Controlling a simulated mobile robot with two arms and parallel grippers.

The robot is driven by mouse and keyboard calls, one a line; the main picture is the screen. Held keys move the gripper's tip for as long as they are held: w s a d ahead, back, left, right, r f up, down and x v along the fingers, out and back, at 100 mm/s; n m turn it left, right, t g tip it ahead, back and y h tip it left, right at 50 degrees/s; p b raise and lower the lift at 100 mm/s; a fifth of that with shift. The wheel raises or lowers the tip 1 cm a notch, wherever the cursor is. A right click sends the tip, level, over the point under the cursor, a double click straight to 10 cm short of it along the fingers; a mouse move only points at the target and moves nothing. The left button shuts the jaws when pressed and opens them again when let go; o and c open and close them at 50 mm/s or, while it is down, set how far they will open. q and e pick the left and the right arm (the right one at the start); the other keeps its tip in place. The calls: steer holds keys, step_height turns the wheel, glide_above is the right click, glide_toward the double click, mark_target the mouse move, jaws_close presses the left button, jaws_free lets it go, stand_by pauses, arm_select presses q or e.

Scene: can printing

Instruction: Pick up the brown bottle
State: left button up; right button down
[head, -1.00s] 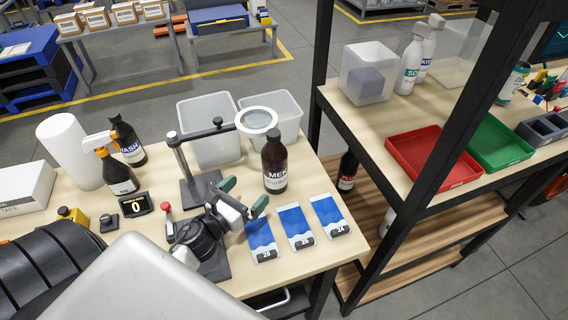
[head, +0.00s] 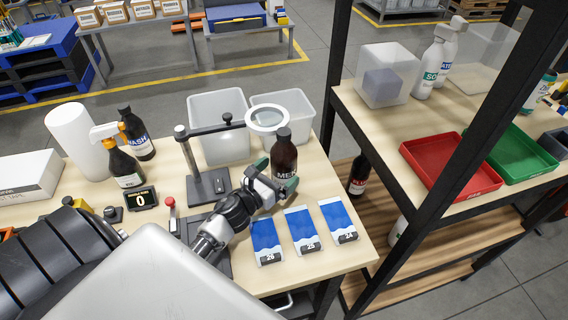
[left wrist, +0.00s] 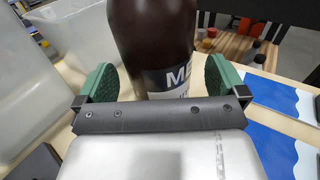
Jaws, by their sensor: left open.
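The brown bottle (head: 284,157) with a white label reading "MEK" stands upright on the wooden table, near its right side. My left gripper (head: 277,178) is right at it, with its green fingers spread open. In the left wrist view the bottle (left wrist: 152,40) stands between the two green fingertips of the gripper (left wrist: 160,82), one on each side. I see a gap on the left side; whether the right finger touches it I cannot tell. The gripper hides part of the bottle's lower half. My right gripper is not in view.
A magnifier stand (head: 208,185) with a round lens (head: 267,120) is left of and behind the bottle. Two clear bins (head: 219,125) stand behind. Blue-and-white packets (head: 302,230) lie in front. A spray bottle (head: 125,165) stands at left. A black shelf post (head: 334,85) rises to the right.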

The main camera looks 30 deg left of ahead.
arm_select(q)
steer(key=shift+w+d+r, duration=0.1)
steer(key=shift+w, duration=1.45)
steer(key=shift+r, duration=0.1)
steer(key=c, duration=1.3)
